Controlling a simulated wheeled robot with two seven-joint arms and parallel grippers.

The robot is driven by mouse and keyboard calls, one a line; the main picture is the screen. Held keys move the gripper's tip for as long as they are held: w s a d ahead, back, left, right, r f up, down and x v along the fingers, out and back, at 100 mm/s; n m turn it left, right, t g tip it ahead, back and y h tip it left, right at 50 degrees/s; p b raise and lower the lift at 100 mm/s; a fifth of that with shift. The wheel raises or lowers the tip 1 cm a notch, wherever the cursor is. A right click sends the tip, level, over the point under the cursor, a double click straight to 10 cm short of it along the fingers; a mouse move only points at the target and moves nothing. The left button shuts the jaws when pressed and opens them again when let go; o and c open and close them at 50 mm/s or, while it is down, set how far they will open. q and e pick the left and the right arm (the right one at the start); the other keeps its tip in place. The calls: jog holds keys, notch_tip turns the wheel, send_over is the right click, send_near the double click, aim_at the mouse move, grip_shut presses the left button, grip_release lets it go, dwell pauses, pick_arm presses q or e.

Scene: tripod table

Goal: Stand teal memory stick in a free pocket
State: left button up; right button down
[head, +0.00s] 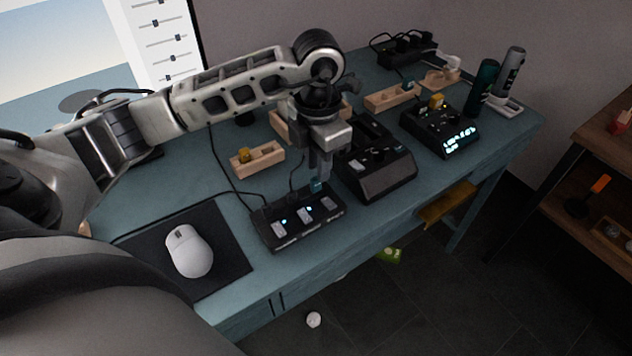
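The teal memory stick (316,187) is a small teal block at the fingertips of my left gripper (319,172). The gripper points down and looks shut on it, just over the back right part of a black box with lit blue spots (297,221). I cannot tell whether the stick touches the box. A wooden holder with pockets (266,163) stands to the left with a yellow piece (244,155) in its left end. Another wooden holder (388,98) stands further back right, with a teal piece at its right end. My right gripper is not in view.
A black device (378,176) stands right of the gripper, and another with lit keys (440,128) beyond it. A dark green bottle (483,86) and a grey bottle (510,70) stand far right. A white mouse (188,251) lies on a dark mat. Cables run behind the black box.

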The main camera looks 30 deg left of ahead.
aim_at(316, 186)
pick_arm(q)
notch_tip(316, 186, down, 4)
jog(key=shift+s+a+f, duration=0.1)
jog(key=shift+a+f, duration=0.05)
grip_shut()
